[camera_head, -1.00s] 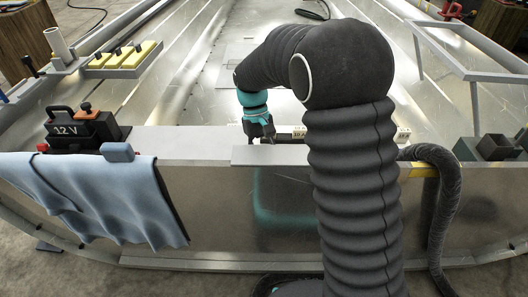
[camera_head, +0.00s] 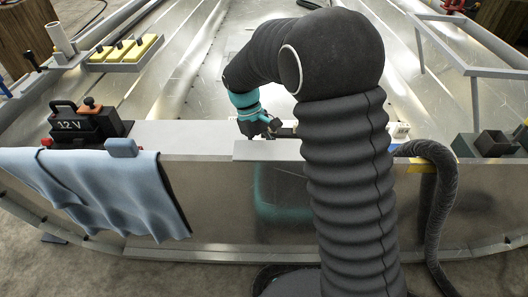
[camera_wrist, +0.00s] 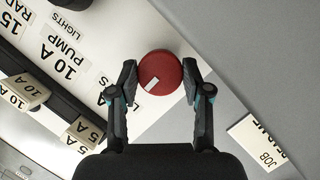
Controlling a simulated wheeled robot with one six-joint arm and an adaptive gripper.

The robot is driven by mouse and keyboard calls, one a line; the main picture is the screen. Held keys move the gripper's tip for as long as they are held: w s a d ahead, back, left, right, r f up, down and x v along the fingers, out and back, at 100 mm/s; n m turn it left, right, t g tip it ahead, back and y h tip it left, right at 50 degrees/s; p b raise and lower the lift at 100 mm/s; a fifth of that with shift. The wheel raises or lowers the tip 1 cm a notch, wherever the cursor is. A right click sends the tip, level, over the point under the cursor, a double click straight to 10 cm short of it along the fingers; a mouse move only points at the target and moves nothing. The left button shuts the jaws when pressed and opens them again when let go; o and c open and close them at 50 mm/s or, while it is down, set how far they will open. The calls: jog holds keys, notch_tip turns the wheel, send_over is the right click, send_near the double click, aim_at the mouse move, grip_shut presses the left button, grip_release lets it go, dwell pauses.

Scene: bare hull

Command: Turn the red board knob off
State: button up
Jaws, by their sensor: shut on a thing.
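The red board knob (camera_wrist: 160,70) is round and shows from above in the wrist view, with a white pointer mark slanting towards its lower left. My gripper (camera_wrist: 160,78) has one finger on each side of the knob and is shut on it. In the head view my gripper (camera_head: 268,132) is low over the board on the hull's cross beam. The knob is hidden there by the fingers and my arm.
In the wrist view, switch labels (camera_wrist: 65,55) and dark rocker or fuse parts lie left of the knob; a job card (camera_wrist: 262,140) lies right.

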jog(key=o, duration=1.1)
jog(key=shift+o, duration=0.2)
jog(key=v, duration=1.2)
jog(key=shift+s+d, duration=0.1)
